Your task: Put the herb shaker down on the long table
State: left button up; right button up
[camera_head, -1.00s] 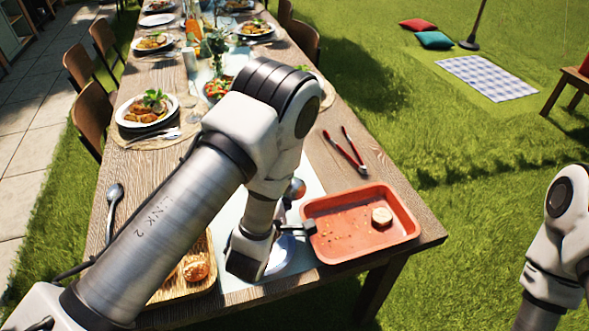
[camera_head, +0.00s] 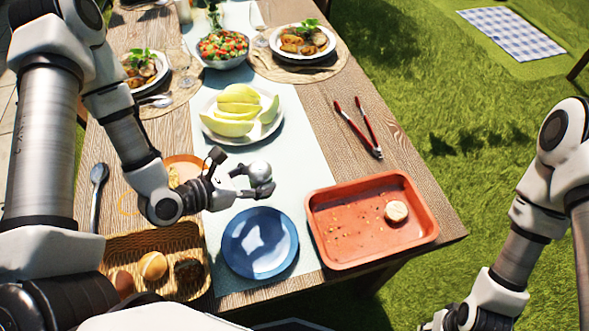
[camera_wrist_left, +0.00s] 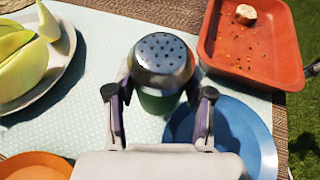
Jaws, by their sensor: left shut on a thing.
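The herb shaker (camera_head: 259,170), with a silver perforated dome lid and a greenish body, is between the fingers of my left gripper (camera_head: 262,184). The left wrist view shows the shaker (camera_wrist_left: 162,62) upright, lid up, with the left gripper (camera_wrist_left: 158,98) shut around its sides. It is over the pale runner of the long table (camera_head: 415,155), between the plate of melon and the blue plate. I cannot tell whether its base touches the runner. My right gripper (camera_head: 455,318) is low at the right, beyond the table's edge, partly cut off; its fingers are unclear.
A blue plate (camera_head: 260,243) is just in front of the shaker, and a red tray (camera_head: 325,250) is to the right. A melon plate (camera_head: 211,128) lies behind. Red-handled tongs (camera_head: 357,130) lie at right.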

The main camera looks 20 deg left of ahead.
pick_arm(q)
jog(key=shift+w+d+f+p, duration=0.15)
jog(key=shift+w+d+p, duration=0.2)
jog(key=shift+w, duration=0.3)
jog(key=shift+w+d+f+p, duration=0.1)
jog(key=shift+w+d+p, duration=0.15)
jog(key=shift+w+p, duration=0.25)
jog(key=w+d, duration=0.1)
jog(key=w, duration=0.1)
jog(key=w+d, duration=0.1)
jog(key=w, duration=0.2)
jog(key=w+d+p, duration=0.1)
jog(key=w, duration=0.1)
jog(key=shift+w+d+f, duration=0.2)
jog(key=f, duration=0.3)
jog(key=shift+w+d+f, duration=0.1)
jog(key=shift+w+f, duration=0.1)
jog(key=shift+w, duration=0.15)
jog(key=shift+f, duration=0.2)
jog(key=o, duration=1.2)
jog(key=shift+o, duration=0.2)
pick_arm(e)
jog(key=shift+r, duration=0.25)
